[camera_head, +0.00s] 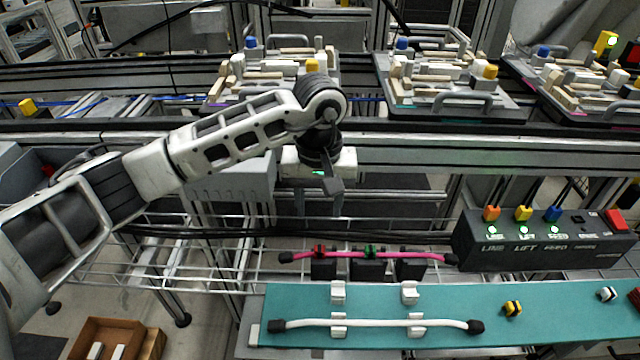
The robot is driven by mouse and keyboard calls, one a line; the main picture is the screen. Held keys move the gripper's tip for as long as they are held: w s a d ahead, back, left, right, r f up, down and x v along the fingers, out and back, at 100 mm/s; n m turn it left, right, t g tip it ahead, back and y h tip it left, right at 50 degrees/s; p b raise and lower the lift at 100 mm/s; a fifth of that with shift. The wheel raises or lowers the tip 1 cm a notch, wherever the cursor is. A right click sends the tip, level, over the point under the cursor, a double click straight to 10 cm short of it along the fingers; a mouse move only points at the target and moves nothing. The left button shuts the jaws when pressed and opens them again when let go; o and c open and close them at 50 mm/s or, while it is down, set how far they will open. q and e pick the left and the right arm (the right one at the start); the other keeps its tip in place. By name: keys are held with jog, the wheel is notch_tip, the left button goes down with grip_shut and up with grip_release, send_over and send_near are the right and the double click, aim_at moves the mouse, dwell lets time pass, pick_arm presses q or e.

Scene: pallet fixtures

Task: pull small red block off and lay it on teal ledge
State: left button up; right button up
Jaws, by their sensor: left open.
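A small red block (319,250) sits on the pink cable (345,254), above a black holder, in the lower middle of the head view. The teal ledge (455,305) runs across the lower right, in front of the pink cable. My left gripper (328,187) hangs pointing down, above and behind the red block, and is apart from it. It is open, with nothing visible in it; the finger gap is hard to see at this angle. My right gripper is out of view.
A small green block (370,251) sits on the same cable. A white cable (375,323) lies in white clips on the ledge. A yellow-black piece (511,309) and other small pieces lie farther right. A dark control box (540,240) stands behind. Bare ledge shows between clips and pieces.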

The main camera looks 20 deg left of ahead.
aim_at(320, 248)
pick_arm(q)
notch_tip(320, 248, down, 11)
dwell(0.4)
grip_shut()
